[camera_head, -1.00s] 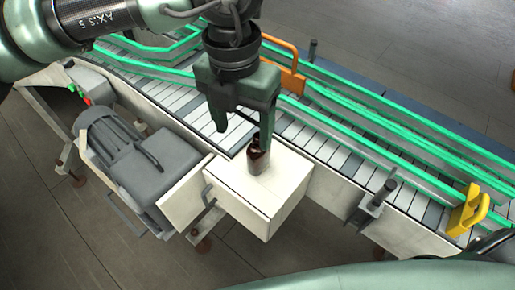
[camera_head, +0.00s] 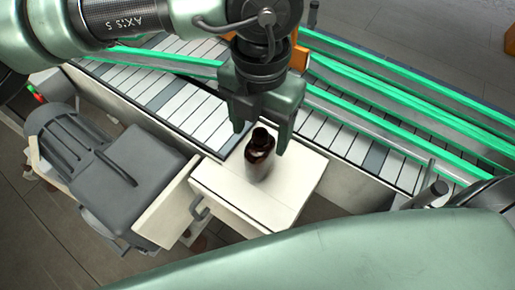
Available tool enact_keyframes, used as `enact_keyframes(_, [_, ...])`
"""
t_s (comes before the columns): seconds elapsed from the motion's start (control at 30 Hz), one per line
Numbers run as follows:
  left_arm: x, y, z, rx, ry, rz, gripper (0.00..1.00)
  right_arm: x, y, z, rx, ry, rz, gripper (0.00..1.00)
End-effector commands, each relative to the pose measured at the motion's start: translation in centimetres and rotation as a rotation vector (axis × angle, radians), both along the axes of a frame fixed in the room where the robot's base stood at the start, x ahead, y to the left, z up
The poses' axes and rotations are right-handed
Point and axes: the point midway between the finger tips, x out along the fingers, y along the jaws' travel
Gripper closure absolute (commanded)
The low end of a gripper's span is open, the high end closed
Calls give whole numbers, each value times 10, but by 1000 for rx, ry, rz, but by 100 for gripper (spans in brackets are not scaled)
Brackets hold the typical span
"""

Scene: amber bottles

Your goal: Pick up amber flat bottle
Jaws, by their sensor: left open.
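The amber flat bottle (camera_head: 259,157) is dark brown with a black cap and stands upright on a cream box-like cabinet (camera_head: 290,190) beside the conveyor. My left gripper (camera_head: 262,140) is open and points down at the bottle. Its two green fingers show to the left and right of the bottle's cap. Whether the fingers are level with the cap or above it I cannot tell. No contact with the bottle shows. My right gripper is not in view.
A slatted conveyor (camera_head: 330,135) with green rails runs behind the cabinet. A grey motor (camera_head: 125,180) sits to its left, and a cabinet handle (camera_head: 199,208) juts out in front. An orange bracket (camera_head: 299,57) stands behind my gripper. A large green link of mine fills the lower right.

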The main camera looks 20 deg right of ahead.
Motion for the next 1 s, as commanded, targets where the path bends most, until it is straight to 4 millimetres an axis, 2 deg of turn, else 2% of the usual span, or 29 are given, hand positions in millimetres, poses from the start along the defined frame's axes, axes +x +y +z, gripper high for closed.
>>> enact_keyframes(0.17, [-1,1,-17,2,4,0,33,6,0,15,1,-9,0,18])
enact_keyframes(0.3, [-2,2,-38,2,6,0,33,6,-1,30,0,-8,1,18])
enact_keyframes(0.4, [-1,1,-52,0,3,0,33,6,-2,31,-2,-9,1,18])
enact_keyframes(0.5, [-1,1,-59,0,1,0,33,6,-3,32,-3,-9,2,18])
enact_keyframes(0.7, [-1,1,-61,-1,-1,0,33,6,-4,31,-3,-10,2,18])
enact_keyframes(0.77, [-1,1,-61,0,0,0,47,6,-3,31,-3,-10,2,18])
enact_keyframes(0.93, [-1,1,-61,0,0,0,94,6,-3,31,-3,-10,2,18])
enact_keyframes(0.97, [-1,1,-61,-1,-1,0,100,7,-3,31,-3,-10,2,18])
enact_keyframes(1.0, [-1,1,-60,-1,-1,0,100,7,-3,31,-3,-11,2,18])
